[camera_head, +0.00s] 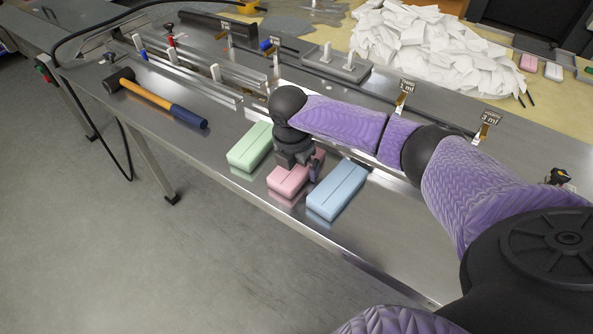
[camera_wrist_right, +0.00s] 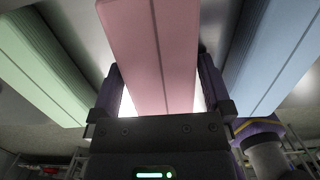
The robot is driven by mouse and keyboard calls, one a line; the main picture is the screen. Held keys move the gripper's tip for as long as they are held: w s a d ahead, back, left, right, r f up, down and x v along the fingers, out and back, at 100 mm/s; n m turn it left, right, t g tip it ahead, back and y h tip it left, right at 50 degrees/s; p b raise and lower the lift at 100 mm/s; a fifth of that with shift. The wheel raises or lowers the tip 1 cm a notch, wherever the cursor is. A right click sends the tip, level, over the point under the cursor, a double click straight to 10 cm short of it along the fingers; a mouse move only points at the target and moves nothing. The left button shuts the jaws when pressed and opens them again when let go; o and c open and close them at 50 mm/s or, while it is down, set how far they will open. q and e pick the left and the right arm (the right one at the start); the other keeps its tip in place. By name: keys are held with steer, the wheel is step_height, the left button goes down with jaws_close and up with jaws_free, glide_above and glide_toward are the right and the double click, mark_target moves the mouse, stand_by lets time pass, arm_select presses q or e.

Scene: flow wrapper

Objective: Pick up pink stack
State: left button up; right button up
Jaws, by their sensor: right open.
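The pink stack (camera_head: 287,181) lies on the metal table in the head view, between a green stack (camera_head: 250,148) on its left and a blue stack (camera_head: 338,190) on its right. My right gripper (camera_head: 298,166) is over the pink stack and hides part of it. In the right wrist view the pink stack (camera_wrist_right: 150,45) runs between the two open fingers of the right gripper (camera_wrist_right: 160,92), one on each side. The fingers are apart; whether they touch its sides I cannot tell. My left gripper is not in view.
A hammer (camera_head: 165,103) with a blue and yellow handle lies at the left of the table. Metal rails (camera_head: 195,70) run behind the stacks. A heap of white packets (camera_head: 425,50) lies at the back. The table's front edge is close to the stacks.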

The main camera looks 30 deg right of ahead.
steer(key=shift+r, duration=0.15)
steer(key=shift+c, duration=0.7)
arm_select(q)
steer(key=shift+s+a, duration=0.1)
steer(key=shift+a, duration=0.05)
arm_select(e)
steer(key=c, duration=0.8)
